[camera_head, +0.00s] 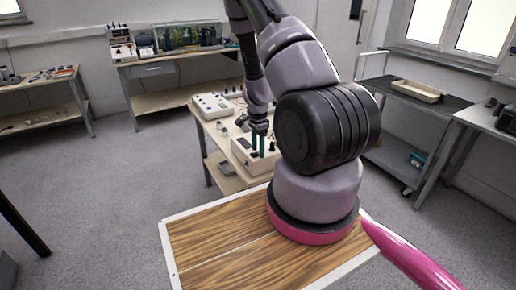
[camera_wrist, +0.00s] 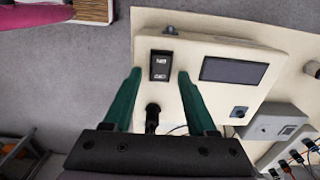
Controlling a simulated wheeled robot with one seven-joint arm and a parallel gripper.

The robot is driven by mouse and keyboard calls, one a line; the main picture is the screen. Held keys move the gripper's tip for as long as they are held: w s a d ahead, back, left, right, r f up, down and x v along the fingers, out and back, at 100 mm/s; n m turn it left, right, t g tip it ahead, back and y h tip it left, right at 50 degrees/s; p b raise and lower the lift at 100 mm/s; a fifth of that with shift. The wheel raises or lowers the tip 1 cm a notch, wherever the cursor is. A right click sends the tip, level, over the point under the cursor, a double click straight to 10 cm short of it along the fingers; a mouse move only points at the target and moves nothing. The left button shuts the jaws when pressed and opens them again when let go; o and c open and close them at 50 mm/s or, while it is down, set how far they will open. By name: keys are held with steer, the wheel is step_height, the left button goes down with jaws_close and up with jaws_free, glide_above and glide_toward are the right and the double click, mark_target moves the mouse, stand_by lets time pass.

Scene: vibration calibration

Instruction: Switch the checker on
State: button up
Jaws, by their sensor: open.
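The checker (camera_wrist: 208,45) is a cream box whose panel fills the middle of the wrist view. Its black rocker switch (camera_wrist: 160,66) is at the panel's left part; I cannot tell which side is pressed. A dark display (camera_wrist: 234,70) is right of the switch, with a small knob (camera_wrist: 239,112) below. My gripper (camera_wrist: 160,73) is open and empty, its green fingertips on either side of the switch in the picture; I cannot tell if they touch the panel. In the head view the checker (camera_head: 241,154) is on a bench, partly hidden by my arm, with my gripper (camera_head: 259,151) over it.
A black plug-like part (camera_wrist: 152,113) shows between the fingers. A grey box with cables (camera_wrist: 282,122) is right of the checker. Another light device (camera_head: 212,106) stands on the same bench (camera_head: 228,184). A trolley (camera_head: 425,101) with a tray is at the right.

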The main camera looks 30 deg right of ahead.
jaws_close()
steer(key=shift+a+h, duration=0.3)
steer(key=shift+h, duration=0.3)
steer(key=shift+a+h, duration=0.1)
steer(key=shift+h, duration=0.7)
